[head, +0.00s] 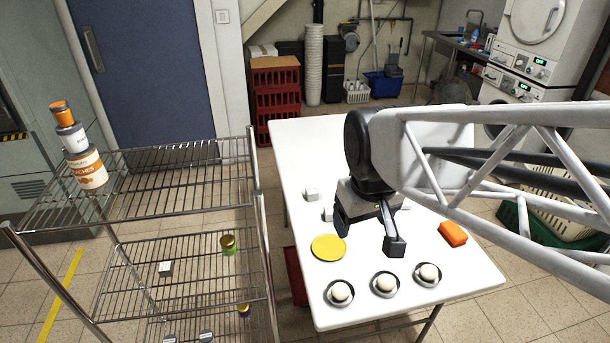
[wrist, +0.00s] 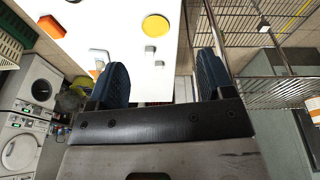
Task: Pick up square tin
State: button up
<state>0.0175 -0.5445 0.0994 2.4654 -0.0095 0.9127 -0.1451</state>
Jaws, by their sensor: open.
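No object in view can be surely told as the square tin. An orange, box-like block (head: 452,233) with rounded corners lies at the table's right edge; it also shows in the wrist view (wrist: 52,26). Two small white blocks, one (head: 311,193) farther left and one (head: 327,214) partly behind my gripper, stand on the table. A small grey-and-white box (head: 165,268) lies on the middle rack shelf. My gripper (head: 368,230) is open and empty above the table. In the wrist view its fingers (wrist: 158,88) are wide apart with nothing between them.
The white table (head: 300,150) carries a yellow disc (head: 328,247) and three bowls with white round things (head: 385,284) along its front. A wire rack (head: 180,185) stands left, with a stack of round tins (head: 86,168) and a green-and-gold jar (head: 228,244). The table's far part is clear.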

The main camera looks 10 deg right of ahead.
jog(key=w+d+f+n, duration=0.1)
jog(key=w+f+n, duration=0.25)
jog(key=w, duration=0.85)
jog(key=n+g, duration=0.2)
jog(key=n, duration=1)
send_over(331, 210)
jog(key=f, duration=2.5)
jog(key=shift+s+a+f, duration=0.1)
jog(key=shift+s+a, duration=0.15)
jog(key=shift+s, duration=0.15)
jog(key=shift+w+d+f, duration=0.1)
jog(key=shift+w+f, duration=0.1)
jog(key=shift+f, duration=0.1)
jog(key=shift+f, duration=1.3)
jog(key=shift+w+f, duration=0.1)
jog(key=shift+f, duration=2.5)
